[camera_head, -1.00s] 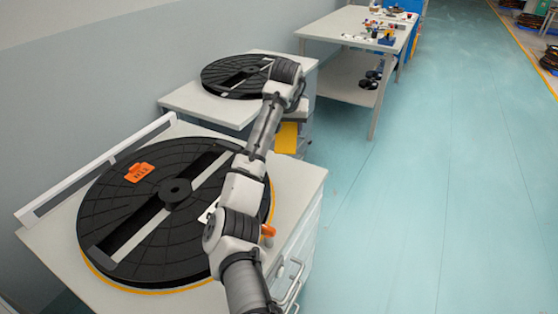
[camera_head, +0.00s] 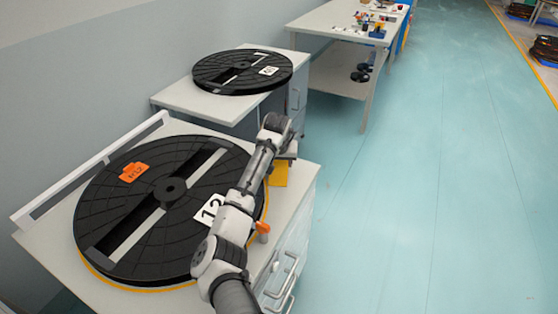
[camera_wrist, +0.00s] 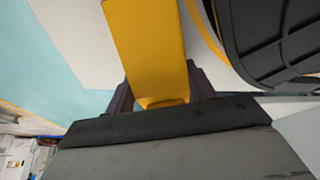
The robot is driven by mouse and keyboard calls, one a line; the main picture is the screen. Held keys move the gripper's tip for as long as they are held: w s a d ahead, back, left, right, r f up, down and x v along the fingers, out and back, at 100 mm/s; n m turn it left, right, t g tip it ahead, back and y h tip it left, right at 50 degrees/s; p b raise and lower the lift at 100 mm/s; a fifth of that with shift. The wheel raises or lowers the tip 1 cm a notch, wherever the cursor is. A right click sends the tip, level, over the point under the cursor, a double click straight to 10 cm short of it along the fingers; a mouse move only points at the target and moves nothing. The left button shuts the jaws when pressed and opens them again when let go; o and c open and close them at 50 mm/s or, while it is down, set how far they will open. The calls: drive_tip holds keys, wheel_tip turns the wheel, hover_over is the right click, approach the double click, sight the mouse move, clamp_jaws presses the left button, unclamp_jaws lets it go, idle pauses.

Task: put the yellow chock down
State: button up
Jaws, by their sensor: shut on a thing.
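My gripper (camera_head: 284,157) is shut on the yellow chock (camera_head: 279,174), which hangs below it at the far right corner of the near cabinet top (camera_head: 300,185). In the wrist view the chock (camera_wrist: 148,45) is a flat yellow block between the two dark fingers of my gripper (camera_wrist: 162,88), sticking out away from the palm. The pale cabinet top shows behind it. I cannot tell whether the chock touches the surface.
A large black reel (camera_head: 125,205) with an orange tag (camera_head: 133,172) covers most of the near cabinet; its rim is close to the chock. An orange knob (camera_head: 263,228) stands at the right edge. A second reel (camera_head: 225,75) lies behind. Floor (camera_head: 440,190) at right is clear.

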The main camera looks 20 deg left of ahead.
drive_tip(key=o, duration=1.2)
